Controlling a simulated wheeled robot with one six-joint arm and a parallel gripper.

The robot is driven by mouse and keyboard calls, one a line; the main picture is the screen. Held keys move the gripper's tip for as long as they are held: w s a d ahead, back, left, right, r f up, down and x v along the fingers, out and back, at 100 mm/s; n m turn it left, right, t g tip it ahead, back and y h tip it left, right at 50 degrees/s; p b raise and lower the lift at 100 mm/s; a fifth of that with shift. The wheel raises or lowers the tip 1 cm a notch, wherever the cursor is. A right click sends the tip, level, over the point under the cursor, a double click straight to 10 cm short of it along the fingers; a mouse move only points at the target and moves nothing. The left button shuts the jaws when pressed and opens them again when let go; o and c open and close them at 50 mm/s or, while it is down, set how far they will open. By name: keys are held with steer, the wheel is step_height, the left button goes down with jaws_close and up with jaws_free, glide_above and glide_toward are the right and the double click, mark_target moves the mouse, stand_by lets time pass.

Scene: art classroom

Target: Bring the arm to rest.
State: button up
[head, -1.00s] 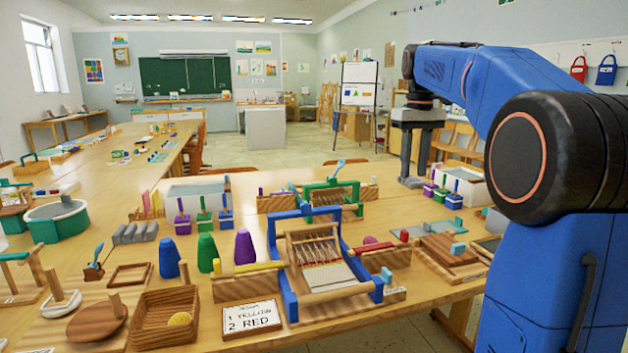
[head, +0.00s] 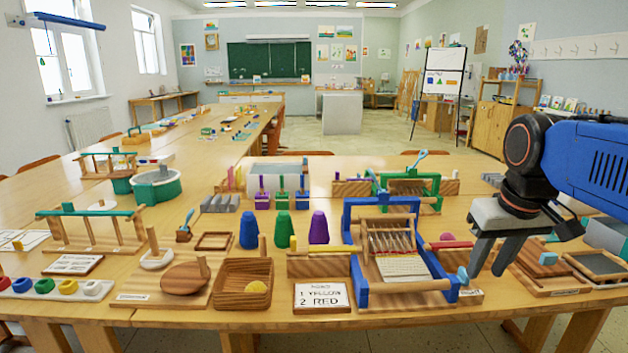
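My gripper (head: 489,268) is at the right in the head view, grey with a black wrist, on my blue arm. Its fingers point down over the front table, above and beside the right end of the blue-framed loom (head: 352,250). I see nothing held in it. From this angle I cannot tell how far apart the fingers are, nor whether they touch anything below.
A wooden board (head: 545,265) lies under my arm. Open floor shows behind.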

steer(key=s+a+f+t, duration=0.1)
steer(key=s+a+f, duration=0.2)
steer(key=s+f, duration=0.7)
step_height(320, 180, down, 3)
steer(key=shift+s+a+f+t, duration=0.2)
steer(key=shift+s+a+t, duration=0.1)
steer(key=shift+t, duration=0.1)
